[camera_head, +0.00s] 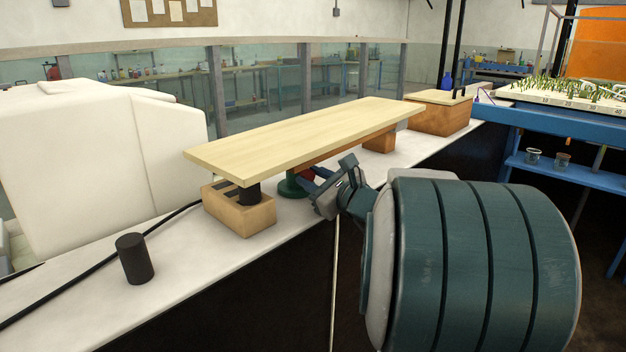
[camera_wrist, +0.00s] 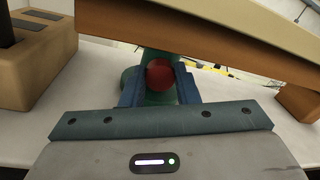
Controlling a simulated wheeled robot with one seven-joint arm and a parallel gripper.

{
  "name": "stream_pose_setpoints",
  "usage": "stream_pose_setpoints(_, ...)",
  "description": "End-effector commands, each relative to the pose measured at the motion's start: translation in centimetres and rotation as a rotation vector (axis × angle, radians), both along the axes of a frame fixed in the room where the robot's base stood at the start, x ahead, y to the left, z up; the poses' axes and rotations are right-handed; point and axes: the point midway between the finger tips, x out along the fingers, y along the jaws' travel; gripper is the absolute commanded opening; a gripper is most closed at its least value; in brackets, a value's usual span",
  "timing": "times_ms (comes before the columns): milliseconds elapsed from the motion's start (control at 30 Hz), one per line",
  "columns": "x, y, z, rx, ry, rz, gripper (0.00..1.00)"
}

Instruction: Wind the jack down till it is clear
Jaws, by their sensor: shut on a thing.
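A green jack (camera_head: 291,184) stands on the white ledge under a pale wooden plank (camera_head: 300,138). Its red knob (camera_wrist: 160,75) faces my wrist camera, in front of the green body (camera_wrist: 157,56). My gripper (camera_head: 313,183) reaches in from the right below the plank. In the wrist view its two blue fingers (camera_wrist: 160,88) sit on either side of the red knob and are shut on it. The jack's top is hidden by the brown beam (camera_wrist: 205,52) under the plank, so I cannot tell whether they touch.
A wooden block (camera_head: 240,212) with a black cylinder (camera_head: 249,194) stands under the plank's left end. Another block (camera_head: 378,140) is under its right part. A loose black cylinder (camera_head: 135,258) and a black cable (camera_head: 92,268) are on the ledge at left.

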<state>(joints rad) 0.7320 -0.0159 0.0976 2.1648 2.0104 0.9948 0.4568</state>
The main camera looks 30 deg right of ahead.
Motion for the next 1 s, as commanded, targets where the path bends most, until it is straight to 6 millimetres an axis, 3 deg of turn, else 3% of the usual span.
stream_pose_setpoints(33,0.0,0.0,-0.1,0.001,0.001,0.000,0.05)
stream_pose_setpoints(67,0.0,0.0,-0.1,0.001,0.001,0.000,0.33)
stream_pose_setpoints(133,0.0,0.0,-0.1,0.001,0.001,0.000,0.50)
stream_pose_setpoints(433,-0.1,0.0,0.0,0.001,0.000,0.000,0.50)
stream_pose_setpoints(567,-1.2,-0.3,0.0,0.001,-0.001,-0.002,0.50)
stream_pose_setpoints(1000,-10.4,-2.5,0.1,0.001,0.000,-0.004,0.50)
